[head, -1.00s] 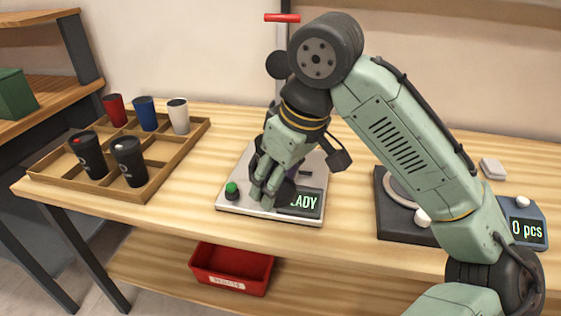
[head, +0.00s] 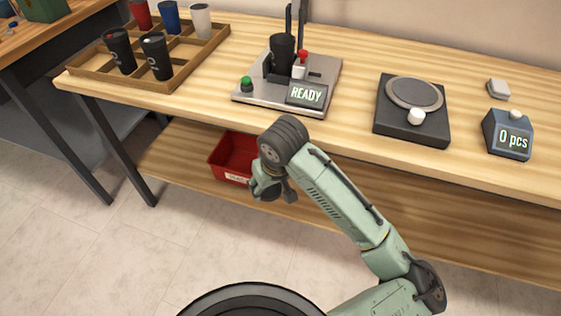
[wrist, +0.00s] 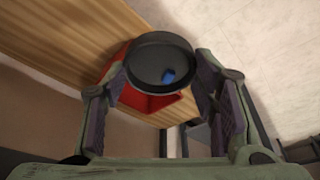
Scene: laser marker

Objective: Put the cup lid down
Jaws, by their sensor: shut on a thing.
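My gripper (wrist: 160,75) is shut on a dark round cup lid (wrist: 150,48) with a small blue spot, seen in the wrist view. In the head view my gripper (head: 267,187) is low in front of the table, beside the red bin; the lid is hard to make out there. A black cup (head: 282,52) without a visible lid stands upright in the laser marker (head: 255,92), whose display reads READY.
The red bin (head: 228,160) sits on the lower shelf (head: 182,160); it shows behind the lid in the wrist view (wrist: 150,102). A wooden tray (head: 184,74) holds several cups. A round-plate scale (head: 400,126) and a counter display (head: 508,135) stand at right. Bare tabletop lies between marker and scale.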

